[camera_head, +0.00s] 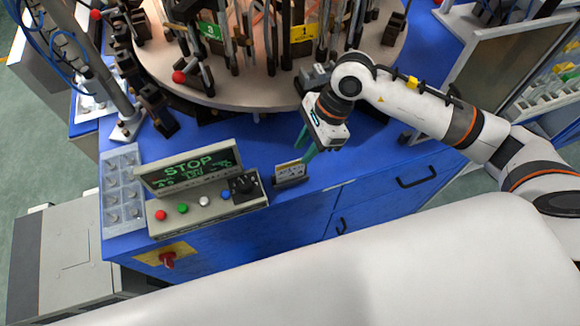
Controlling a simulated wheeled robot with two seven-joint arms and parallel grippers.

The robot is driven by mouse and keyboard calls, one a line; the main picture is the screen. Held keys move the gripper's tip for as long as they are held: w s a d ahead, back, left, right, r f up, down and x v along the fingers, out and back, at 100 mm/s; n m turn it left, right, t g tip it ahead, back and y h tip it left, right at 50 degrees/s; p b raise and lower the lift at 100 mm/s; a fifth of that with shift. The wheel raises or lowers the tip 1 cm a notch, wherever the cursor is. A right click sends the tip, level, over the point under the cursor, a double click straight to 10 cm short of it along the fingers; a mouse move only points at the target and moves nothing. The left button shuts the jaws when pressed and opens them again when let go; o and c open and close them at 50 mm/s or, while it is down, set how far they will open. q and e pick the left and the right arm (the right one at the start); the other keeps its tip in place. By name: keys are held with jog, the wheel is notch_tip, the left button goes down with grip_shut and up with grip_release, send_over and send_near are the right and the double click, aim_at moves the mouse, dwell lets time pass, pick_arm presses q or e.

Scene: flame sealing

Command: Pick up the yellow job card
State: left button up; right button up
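A small card (290,169) with a pale yellowish face and dark print stands in a dark holder on the blue bench top, just right of the control box. I take it to be the job card, but its colour is hard to tell at this size. My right gripper (307,145) is above and slightly right of the card, pointing down toward the bench. Its green fingers show with a gap between them and nothing visible in it. It appears apart from the card. My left gripper is out of view.
The control box (207,208) with a green STOP display, buttons and a black knob stands left of the card. A grey tray (109,205) lies at the bench's left end. The round turntable (232,97) with upright fixtures and numbered tags is behind. Blue bench top is clear right of the card.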

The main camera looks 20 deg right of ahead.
aim_at(295, 161)
jog(key=p+x, duration=0.1)
jog(key=x, duration=0.1)
jog(key=a+p+x, duration=0.1)
jog(key=x, duration=0.1)
jog(key=shift+s+a+f, duration=0.15)
jog(key=shift+s, duration=0.05)
jog(key=shift+a+f, duration=0.15)
jog(key=shift+f, duration=0.3)
grip_shut()
